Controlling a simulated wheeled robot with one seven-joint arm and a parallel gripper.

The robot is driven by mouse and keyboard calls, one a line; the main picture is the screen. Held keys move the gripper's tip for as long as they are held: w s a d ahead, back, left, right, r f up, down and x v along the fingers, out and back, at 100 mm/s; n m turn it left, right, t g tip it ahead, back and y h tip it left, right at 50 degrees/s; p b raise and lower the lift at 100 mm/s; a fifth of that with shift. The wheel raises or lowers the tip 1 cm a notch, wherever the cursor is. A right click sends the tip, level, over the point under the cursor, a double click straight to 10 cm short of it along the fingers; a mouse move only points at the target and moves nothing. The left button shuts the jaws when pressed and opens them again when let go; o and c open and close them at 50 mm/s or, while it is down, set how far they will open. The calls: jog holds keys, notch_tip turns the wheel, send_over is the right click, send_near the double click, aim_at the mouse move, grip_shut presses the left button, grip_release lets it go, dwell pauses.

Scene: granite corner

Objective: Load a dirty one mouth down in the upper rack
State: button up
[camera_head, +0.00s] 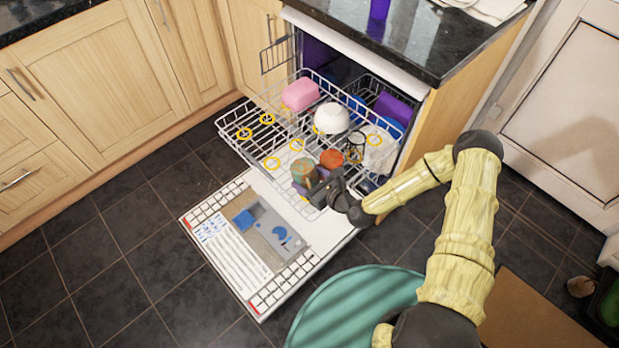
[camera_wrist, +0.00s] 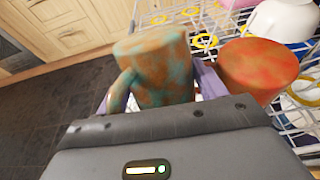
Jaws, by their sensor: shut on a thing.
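My gripper (camera_head: 324,187) is at the front edge of the pulled-out upper rack (camera_head: 228,127). It is shut on a mottled brown and teal mug (camera_head: 304,173), which also shows between the purple fingers in the wrist view (camera_wrist: 165,68). The mug looks roughly upright in the wrist view, with its handle to the left. I cannot tell which end its mouth is, or whether it touches the rack. An orange-red mottled cup (camera_head: 331,159) stands just beside it, to the right in the wrist view (camera_wrist: 258,68).
The rack holds a pink box-like item (camera_head: 300,95), a white bowl (camera_head: 331,118), a dark glass (camera_head: 355,147) and several yellow rings. The open dishwasher door (camera_head: 245,245) lies below. A granite counter (camera_head: 440,40) overhangs at right. A green round mat (camera_head: 350,305) lies on the floor.

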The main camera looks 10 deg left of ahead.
jog(key=shift+w+f, duration=0.1)
jog(key=shift+f, duration=0.2)
jog(key=o, duration=1.1)
jog(key=shift+s, duration=0.2)
jog(key=shift+o, duration=0.6)
jog(key=shift+d, duration=0.1)
jog(key=v, duration=1.7)
jog(key=shift+d, duration=0.1)
